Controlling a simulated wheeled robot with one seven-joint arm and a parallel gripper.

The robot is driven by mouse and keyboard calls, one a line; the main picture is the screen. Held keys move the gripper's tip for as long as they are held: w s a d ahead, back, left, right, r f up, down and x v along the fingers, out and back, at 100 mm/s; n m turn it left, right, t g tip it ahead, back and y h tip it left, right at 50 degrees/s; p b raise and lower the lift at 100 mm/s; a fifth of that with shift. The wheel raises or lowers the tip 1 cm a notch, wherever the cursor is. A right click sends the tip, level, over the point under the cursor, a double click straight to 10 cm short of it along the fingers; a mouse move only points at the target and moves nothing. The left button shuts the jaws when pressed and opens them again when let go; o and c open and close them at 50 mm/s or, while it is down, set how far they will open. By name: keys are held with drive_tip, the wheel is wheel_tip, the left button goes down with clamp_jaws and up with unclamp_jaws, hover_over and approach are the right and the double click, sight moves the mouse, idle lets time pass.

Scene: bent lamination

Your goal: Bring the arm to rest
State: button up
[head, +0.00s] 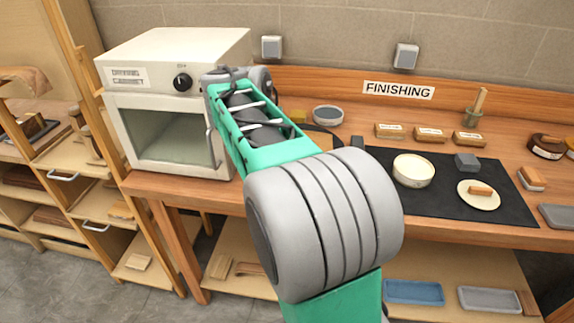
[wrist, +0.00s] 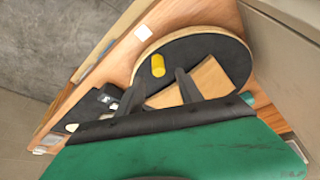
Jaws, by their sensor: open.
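My gripper (wrist: 158,80) shows in the wrist view with its two dark fingers apart and nothing between their tips. It points toward a round black disc (wrist: 208,50) with a pale wooden rim, on the wooden bench. A yellow cylinder (wrist: 158,65) and a flat wooden piece (wrist: 206,80) lie on the disc. Whether the fingers touch the disc I cannot tell. In the head view my green and grey arm reaches up and left across the bench, in front of the white cabinet's right side. My gripper cannot be made out there.
The white drying cabinet (head: 150,125) stands on the bench at left, close to my arm. At right a black mat (head: 440,200) holds a cream bowl (head: 413,170), a plate (head: 478,203) and a grey block (head: 467,162). A grey round dish (head: 328,115) stands behind.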

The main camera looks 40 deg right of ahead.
drive_tip(key=shift+v, duration=0.8)
drive_tip(key=s+a+f+n+y, duration=0.2)
drive_tip(key=a+f+n, duration=0.7)
drive_tip(key=f, duration=0.2)
drive_tip(key=s+a+n+y, duration=0.1)
drive_tip(key=s+a+n, duration=0.1)
drive_tip(key=a, duration=0.3)
drive_tip(key=s+a+r+n+t, duration=0.1)
drive_tip(key=s+a+n, duration=0.1)
drive_tip(key=a, duration=0.3)
drive_tip(key=s+a+n+t+y, duration=0.1)
drive_tip(key=s+a+n, duration=0.1)
drive_tip(key=a, duration=0.4)
drive_tip(key=shift+s+r+n+y+p, duration=0.15)
drive_tip(key=shift+s+n+y+p, duration=0.15)
drive_tip(key=shift+n+p, duration=0.1)
